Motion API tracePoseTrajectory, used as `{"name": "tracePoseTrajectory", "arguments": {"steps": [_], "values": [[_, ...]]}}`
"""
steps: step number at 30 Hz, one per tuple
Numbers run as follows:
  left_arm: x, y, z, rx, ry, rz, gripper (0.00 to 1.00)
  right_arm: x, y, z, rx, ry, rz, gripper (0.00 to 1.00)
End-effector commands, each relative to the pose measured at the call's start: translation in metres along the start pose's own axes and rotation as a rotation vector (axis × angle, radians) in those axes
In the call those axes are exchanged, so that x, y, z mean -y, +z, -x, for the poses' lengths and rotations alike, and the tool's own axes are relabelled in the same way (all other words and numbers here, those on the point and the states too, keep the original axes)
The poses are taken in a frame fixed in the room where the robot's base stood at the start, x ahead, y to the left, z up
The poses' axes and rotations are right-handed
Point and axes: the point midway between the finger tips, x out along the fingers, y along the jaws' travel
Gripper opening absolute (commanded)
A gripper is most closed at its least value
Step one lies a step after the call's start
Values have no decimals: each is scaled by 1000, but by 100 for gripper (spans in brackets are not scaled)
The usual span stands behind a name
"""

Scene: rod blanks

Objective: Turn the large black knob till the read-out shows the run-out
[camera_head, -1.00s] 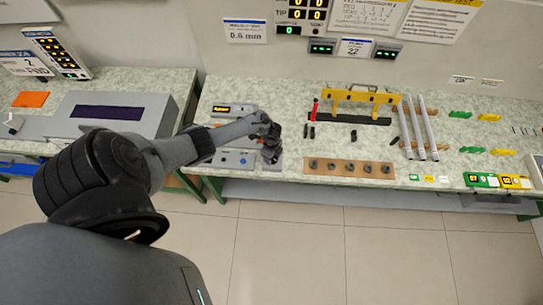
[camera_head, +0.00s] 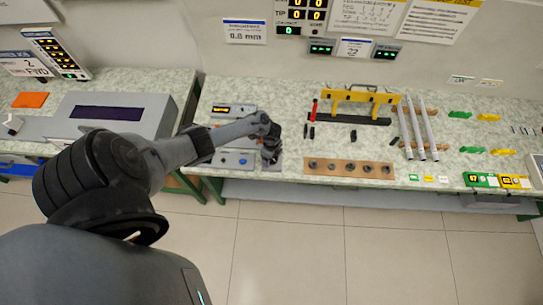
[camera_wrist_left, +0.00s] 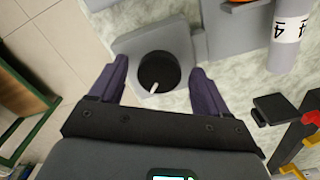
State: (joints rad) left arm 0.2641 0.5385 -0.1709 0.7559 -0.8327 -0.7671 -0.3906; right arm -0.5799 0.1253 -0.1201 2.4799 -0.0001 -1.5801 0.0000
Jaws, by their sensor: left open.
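The large black knob (camera_wrist_left: 160,72) is a round dial with a white pointer mark, on a grey block (camera_wrist_left: 125,45) in the left wrist view. My left gripper (camera_wrist_left: 158,78) is open, with one dark finger on each side of the knob. I cannot tell whether the fingers touch it. In the head view my left gripper (camera_head: 270,155) points down at the front left of the bench and hides the knob. My right gripper is not in view.
A grey panel with a blue button (camera_head: 240,161) lies left of the gripper. To the right are a brown board with several dark rings (camera_head: 350,168), a yellow-and-black rack (camera_head: 360,97) and long pale rods (camera_head: 418,130).

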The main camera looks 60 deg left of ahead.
Motion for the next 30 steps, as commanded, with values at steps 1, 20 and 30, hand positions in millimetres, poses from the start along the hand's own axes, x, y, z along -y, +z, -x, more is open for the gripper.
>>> {"name": "tracePoseTrajectory", "arguments": {"steps": [1, 20, 30], "values": [[0, 0, 2, 0, 0, 0, 77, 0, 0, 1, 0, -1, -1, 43], [0, 0, 90, 0, -2, -2, 77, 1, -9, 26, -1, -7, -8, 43], [0, 0, 108, 1, 0, 0, 77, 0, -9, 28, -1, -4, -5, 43]]}}
